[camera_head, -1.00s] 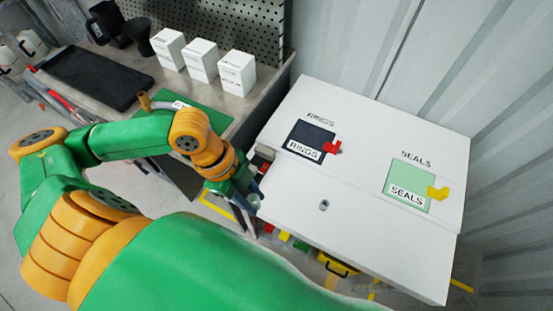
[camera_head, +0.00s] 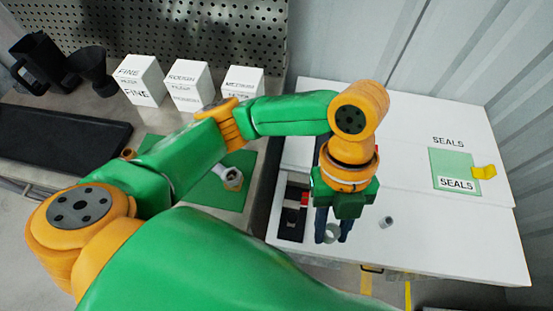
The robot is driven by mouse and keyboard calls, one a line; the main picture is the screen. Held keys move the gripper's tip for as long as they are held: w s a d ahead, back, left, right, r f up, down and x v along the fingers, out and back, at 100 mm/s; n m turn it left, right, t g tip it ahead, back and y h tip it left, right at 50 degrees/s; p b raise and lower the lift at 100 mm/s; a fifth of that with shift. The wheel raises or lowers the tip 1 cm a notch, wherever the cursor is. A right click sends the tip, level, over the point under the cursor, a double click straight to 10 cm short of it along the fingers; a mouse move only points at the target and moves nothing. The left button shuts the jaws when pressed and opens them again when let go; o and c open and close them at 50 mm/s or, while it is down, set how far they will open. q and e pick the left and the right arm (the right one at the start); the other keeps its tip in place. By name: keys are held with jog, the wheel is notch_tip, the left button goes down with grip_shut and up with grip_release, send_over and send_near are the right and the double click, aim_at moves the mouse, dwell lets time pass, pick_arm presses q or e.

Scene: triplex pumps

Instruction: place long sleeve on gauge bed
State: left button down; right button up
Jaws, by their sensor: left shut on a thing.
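My left gripper (camera_head: 333,228) points down over the white worktop, near its front left part. It is shut on a pale grey hollow sleeve (camera_head: 331,235), whose round open end shows between the fingers. A dark fixture with a red part (camera_head: 291,222), perhaps the gauge bed, sits at the worktop's left edge, just left of the gripper. The held sleeve appears apart from it; the height gap cannot be told. A small grey cylinder (camera_head: 386,222) stands on the worktop right of the gripper. My right gripper is not in view.
My left arm hides the RINGS area. A grey part (camera_head: 231,178) lies on a green mat (camera_head: 218,196). White boxes (camera_head: 188,84) stand behind.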

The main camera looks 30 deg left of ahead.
pick_arm(q)
jog(key=w+a+f, duration=0.5)
jog(key=w+a, duration=0.1)
send_over(294, 199)
jog(key=w, duration=0.1)
jog(key=f, duration=0.5)
jog(key=shift+w+a, duration=0.15)
jog(key=shift+a, duration=0.25)
notch_tip(294, 199, down, 2)
jog(key=shift+d+f, duration=0.1)
jog(key=shift+f, duration=0.45)
jog(key=c, duration=0.6)
grip_release()
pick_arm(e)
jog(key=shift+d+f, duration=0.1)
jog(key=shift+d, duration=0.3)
pick_arm(q)
jog(key=shift+r, duration=0.15)
jog(key=shift+w+r, duration=0.1)
jog(key=shift+r, duration=0.1)
jog(key=v, duration=1.1)
jog(key=shift+r, duration=0.35)
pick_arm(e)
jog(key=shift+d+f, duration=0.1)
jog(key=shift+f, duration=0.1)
